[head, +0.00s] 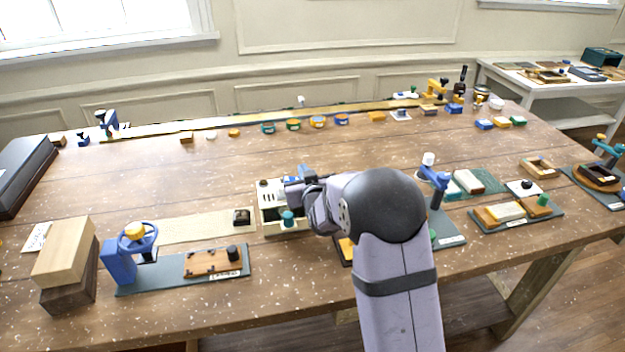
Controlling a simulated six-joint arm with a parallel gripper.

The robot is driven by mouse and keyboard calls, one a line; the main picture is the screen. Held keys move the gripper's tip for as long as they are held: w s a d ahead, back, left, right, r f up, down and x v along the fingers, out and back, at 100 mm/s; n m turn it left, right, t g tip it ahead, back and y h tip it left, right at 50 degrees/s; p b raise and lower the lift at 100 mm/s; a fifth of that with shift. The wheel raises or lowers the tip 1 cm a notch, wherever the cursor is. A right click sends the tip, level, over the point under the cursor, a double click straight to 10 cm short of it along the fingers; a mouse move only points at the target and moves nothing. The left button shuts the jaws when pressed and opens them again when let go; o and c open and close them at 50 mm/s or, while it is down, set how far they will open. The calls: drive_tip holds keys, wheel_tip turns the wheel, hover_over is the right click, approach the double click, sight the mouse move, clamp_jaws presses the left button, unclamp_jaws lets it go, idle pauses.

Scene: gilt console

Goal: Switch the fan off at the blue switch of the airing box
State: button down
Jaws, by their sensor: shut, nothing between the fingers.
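My gripper (294,190) is shut and empty, over the right part of the box. I cannot tell whether it touches the blue part. My gripper and wrist hide the box's right side.
A blue stand with a handwheel (135,248) and wooden blocks (66,262) stand at the left. A blue lever stand (436,185) and a tray of coloured blocks (515,215) are at the right. Small coloured pieces line the back. The table behind the box is mostly clear.

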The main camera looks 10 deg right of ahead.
drive_tip(key=b+v, duration=0.4)
drive_tip(key=v, duration=0.6)
drive_tip(key=shift+d+r, duration=0.35)
